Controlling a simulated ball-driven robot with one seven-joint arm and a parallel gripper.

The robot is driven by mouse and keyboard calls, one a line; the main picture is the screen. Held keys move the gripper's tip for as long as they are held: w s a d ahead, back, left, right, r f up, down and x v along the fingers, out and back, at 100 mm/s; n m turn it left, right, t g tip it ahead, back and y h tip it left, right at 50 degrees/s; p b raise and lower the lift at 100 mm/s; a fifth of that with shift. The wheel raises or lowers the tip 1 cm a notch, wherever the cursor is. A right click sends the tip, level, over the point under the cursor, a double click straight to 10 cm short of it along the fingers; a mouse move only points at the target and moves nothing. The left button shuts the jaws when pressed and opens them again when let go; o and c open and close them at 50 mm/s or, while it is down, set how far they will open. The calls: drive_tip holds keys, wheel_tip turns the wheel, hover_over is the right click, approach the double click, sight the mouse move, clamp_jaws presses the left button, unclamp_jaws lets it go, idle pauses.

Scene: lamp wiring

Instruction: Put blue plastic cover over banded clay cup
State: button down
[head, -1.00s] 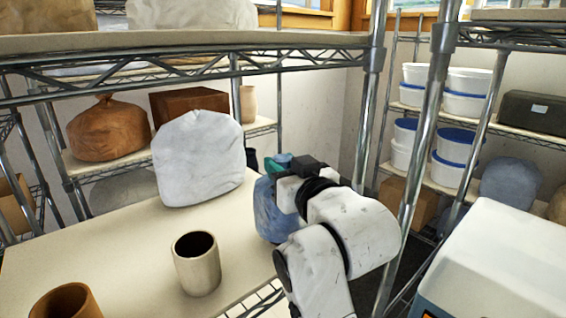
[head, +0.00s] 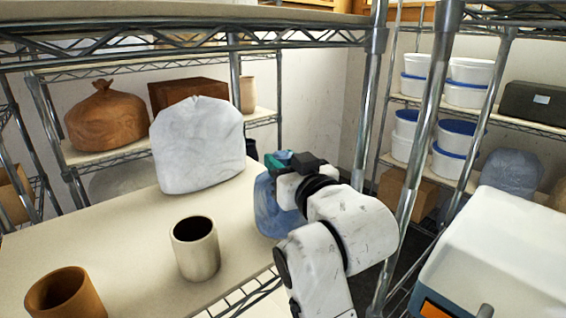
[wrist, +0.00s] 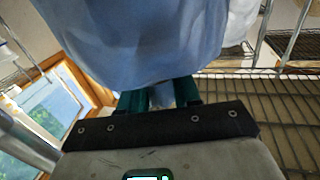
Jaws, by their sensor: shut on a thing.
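The blue plastic cover (head: 272,210) hangs from my gripper (head: 280,162) at the right edge of the shelf board. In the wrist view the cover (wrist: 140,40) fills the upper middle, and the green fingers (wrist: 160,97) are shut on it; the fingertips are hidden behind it. A pale cream clay cup (head: 196,255) with a dark inside stands upright and uncovered on the board, left of the cover and apart from it. An orange-brown clay cup (head: 65,295) stands at the lower left, partly cut off. I cannot clearly make out bands on either cup.
A whitish plastic-covered lump (head: 200,145) stands at the back of the board (head: 120,235). Metal shelf posts (head: 410,170) rise right of my arm, and an upper shelf (head: 180,40) runs overhead. A white-topped box (head: 500,250) stands at the lower right. The board between the cups is clear.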

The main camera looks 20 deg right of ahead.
drive_tip(key=shift+f, duration=0.35)
drive_tip(key=c, duration=0.7)
unclamp_jaws()
drive_tip(key=s, duration=0.3)
drive_tip(key=s+b, duration=0.1)
drive_tip(key=s, duration=0.6)
drive_tip(key=shift+s+d, duration=0.25)
drive_tip(key=shift+s, duration=0.15)
drive_tip(key=shift+s+f, duration=0.1)
